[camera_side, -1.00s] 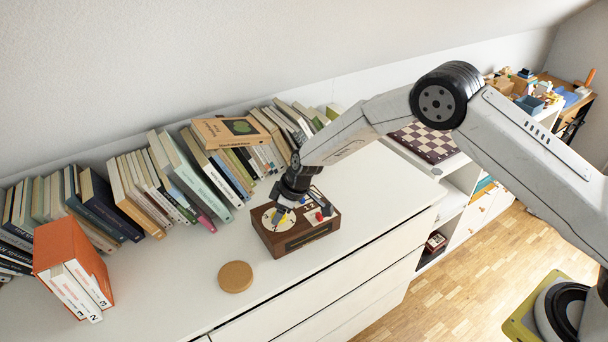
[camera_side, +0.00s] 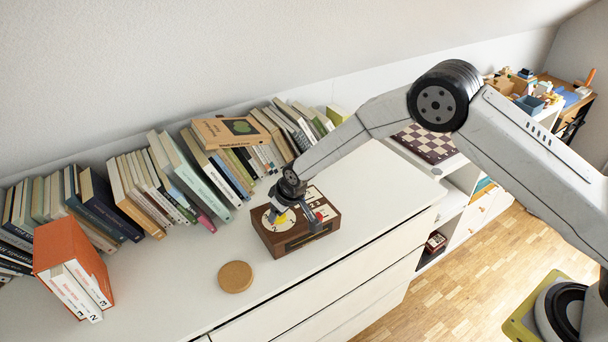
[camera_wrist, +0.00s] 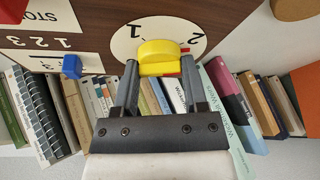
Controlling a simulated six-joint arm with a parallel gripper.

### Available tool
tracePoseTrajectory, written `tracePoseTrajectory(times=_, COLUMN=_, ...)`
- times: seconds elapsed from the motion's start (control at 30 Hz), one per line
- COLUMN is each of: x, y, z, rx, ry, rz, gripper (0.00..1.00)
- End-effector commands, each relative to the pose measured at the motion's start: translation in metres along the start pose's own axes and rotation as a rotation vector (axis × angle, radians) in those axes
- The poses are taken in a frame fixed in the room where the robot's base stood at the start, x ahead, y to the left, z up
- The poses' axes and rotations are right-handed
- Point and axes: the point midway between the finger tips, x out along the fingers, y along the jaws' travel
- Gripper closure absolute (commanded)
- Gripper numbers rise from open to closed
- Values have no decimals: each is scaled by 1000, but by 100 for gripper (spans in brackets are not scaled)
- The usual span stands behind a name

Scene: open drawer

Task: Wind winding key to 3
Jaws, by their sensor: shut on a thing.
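The yellow winding key (camera_wrist: 158,56) stands on a white round dial (camera_wrist: 125,45) on top of a brown wooden box (camera_side: 284,243). In the wrist view the numerals 1 and 2 show on the dial; a 3 is not visible there, and the near part is hidden. My gripper (camera_wrist: 159,64) is shut on the key, one finger on each side of it. A little red shows at the key's lower right edge. In the side view my gripper (camera_side: 281,213) is over the dial and partly hides the key.
A blue knob (camera_wrist: 72,66) and a red part (camera_wrist: 14,86) stand on the box beside the dial. A round cork disc (camera_side: 235,277) lies on the white cabinet top. Books line the wall behind. An orange book box (camera_side: 74,262) stands at left. The cabinet top right of the box is clear.

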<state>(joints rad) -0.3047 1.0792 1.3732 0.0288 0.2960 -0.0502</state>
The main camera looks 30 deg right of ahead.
Motion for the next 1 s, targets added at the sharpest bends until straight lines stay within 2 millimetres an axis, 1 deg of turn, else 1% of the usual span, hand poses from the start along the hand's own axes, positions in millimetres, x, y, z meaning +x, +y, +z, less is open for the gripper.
tracePoseTrajectory(times=1.0, x=0, y=-2, z=0, rx=430, ry=-1, rz=178, gripper=100)
